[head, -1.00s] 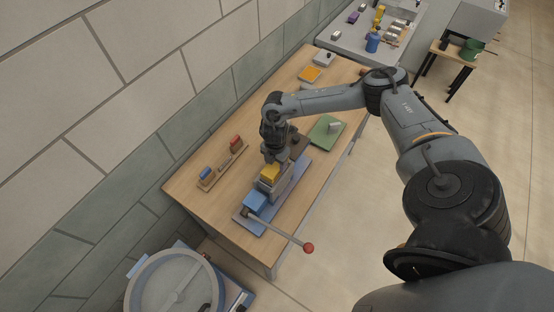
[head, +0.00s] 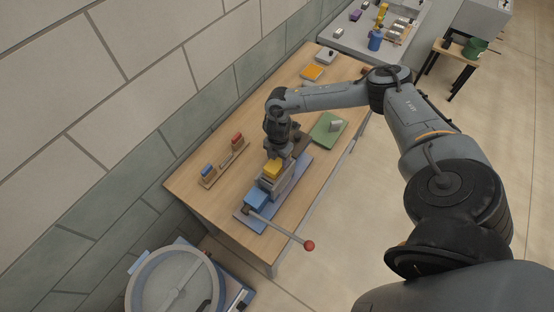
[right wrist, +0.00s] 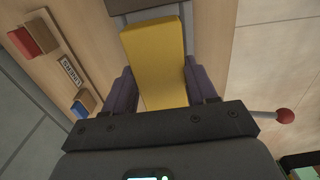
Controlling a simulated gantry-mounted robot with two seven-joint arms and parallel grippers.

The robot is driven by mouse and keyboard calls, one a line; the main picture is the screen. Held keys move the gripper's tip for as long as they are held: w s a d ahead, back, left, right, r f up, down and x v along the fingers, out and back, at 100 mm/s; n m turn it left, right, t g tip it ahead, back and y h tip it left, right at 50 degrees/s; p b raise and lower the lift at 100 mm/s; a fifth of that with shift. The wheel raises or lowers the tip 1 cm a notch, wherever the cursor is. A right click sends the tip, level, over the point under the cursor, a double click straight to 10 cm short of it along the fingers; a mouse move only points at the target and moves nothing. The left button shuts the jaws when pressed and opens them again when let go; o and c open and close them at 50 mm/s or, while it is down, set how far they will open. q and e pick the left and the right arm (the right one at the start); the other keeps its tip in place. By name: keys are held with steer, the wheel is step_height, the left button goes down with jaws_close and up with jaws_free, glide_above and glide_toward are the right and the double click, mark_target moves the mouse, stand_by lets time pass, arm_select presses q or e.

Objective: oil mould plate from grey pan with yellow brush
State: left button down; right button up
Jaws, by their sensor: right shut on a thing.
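My right gripper (head: 273,162) is shut on the yellow brush (head: 271,169). In the right wrist view, the yellow brush (right wrist: 157,65) sits between the two purple finger pads. The brush is over the grey mould part of the press (head: 284,186), which stands on a blue base with a blue block (head: 256,199) at its near end. The brush's lower end is hidden, so I cannot tell whether it touches the mould plate. I cannot pick out the grey pan with certainty. My left gripper is not in view.
A lever with a red ball (head: 309,245) sticks out past the table's front edge. A rack with red and blue pieces (head: 208,180) lies left of the press. A green board (head: 325,130) lies behind right. A round drum (head: 176,282) stands below at the near left.

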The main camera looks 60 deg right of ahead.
steer(key=shift+s+d+f, duration=0.1)
steer(key=shift+d, duration=0.1)
steer(key=shift+a, duration=0.15)
stand_by(0.3)
steer(key=shift+a, duration=0.1)
steer(key=shift+a+p, duration=0.55)
steer(key=shift+a, duration=0.1)
steer(key=shift+d, duration=0.2)
steer(key=shift+d, duration=0.7)
